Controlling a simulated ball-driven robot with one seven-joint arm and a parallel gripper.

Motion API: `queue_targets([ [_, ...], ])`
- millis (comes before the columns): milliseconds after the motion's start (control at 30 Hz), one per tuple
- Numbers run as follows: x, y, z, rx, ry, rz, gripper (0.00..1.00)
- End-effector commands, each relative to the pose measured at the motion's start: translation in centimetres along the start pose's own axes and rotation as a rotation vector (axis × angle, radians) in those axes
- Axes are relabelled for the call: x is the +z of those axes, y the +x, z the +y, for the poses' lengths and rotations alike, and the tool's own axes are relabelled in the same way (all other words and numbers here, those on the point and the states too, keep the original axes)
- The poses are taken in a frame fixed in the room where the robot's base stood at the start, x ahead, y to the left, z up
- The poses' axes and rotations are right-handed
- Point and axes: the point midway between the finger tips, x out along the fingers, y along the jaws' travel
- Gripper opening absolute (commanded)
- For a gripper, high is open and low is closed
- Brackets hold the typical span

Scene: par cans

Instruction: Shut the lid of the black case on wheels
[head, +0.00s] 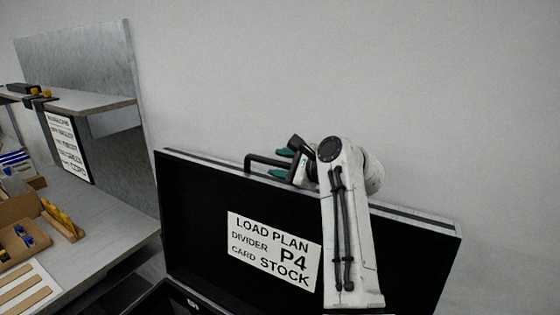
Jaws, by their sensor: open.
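The black case's lid (195,215) stands raised, its inner face towards me with a white "LOAD PLAN" label (274,250) on it. A pale metal edge runs along its top, with a black handle (262,158) there. Part of the case body (165,300) shows at the bottom edge; its wheels are out of view. My gripper (279,163), with teal fingertips, is at the lid's top edge beside the handle. It is open. I cannot tell whether it touches the lid or the handle. My arm hides part of the lid's right half.
At left is a grey workbench (110,218) with a shelf (90,101) above it. Cardboard boxes (18,228), yellow-handled items (62,219) and a paper list (68,146) are there. A bare wall (350,70) stands behind the lid.

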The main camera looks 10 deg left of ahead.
Motion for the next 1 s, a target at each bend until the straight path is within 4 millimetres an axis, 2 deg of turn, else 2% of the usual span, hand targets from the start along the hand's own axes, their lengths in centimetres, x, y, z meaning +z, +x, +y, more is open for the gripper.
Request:
queue_targets([
  [167,0.01,0.74,-0.02,0.0,0.0,0.0,0.44],
  [433,-0.02,0.82,0.01,-0.001,0.0,0.001,0.44],
  [900,-0.05,0.8,0.03,0.0,0.0,0.001,0.0],
  [1000,-0.05,0.8,0.04,0.0,0.0,0.001,0.0],
])
